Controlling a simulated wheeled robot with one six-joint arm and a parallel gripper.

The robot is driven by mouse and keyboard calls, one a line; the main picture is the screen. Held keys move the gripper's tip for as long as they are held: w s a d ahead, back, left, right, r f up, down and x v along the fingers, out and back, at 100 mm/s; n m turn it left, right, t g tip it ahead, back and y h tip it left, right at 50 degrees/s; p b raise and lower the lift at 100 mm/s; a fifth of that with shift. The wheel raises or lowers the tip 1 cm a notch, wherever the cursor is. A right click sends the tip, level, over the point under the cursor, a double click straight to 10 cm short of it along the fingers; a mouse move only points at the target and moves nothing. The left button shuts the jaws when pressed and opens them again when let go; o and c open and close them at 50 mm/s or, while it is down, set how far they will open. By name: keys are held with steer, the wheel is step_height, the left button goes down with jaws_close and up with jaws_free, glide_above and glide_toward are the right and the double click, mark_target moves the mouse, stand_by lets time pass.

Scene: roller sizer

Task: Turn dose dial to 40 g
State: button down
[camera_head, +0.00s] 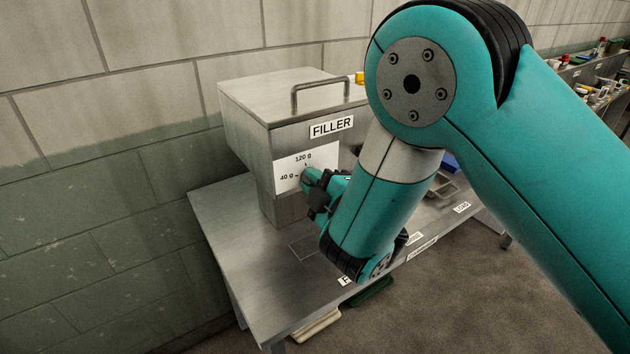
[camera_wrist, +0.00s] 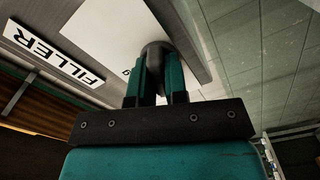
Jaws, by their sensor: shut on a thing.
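The filler (camera_head: 250,120) is a grey metal box with a handle on top and a FILLER label. A white dial plate (camera_head: 290,170) on its front carries the marks 120 g at the top and 40 g at the left. The dark round dose dial (camera_wrist: 155,56) sits between my fingers in the wrist view. My gripper (camera_head: 308,178) is shut on the dial at the plate in the head view. The dial's pointer is hidden, so its setting cannot be told.
The filler stands on a metal table (camera_head: 228,222) against a block wall (camera_head: 120,150). My arm covers much of the table's right part. A green tray (camera_head: 368,292) and a pale one (camera_head: 315,326) lie under the front edge. Shelves with small items (camera_head: 590,75) stand at the far right.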

steer(key=shift+d+f+n, duration=0.1)
steer(key=shift+f+n, duration=0.05)
steer(key=shift+n, duration=0.45)
steer(key=c, duration=1.1)
jaws_free()
steer(key=shift+c, duration=0.2)
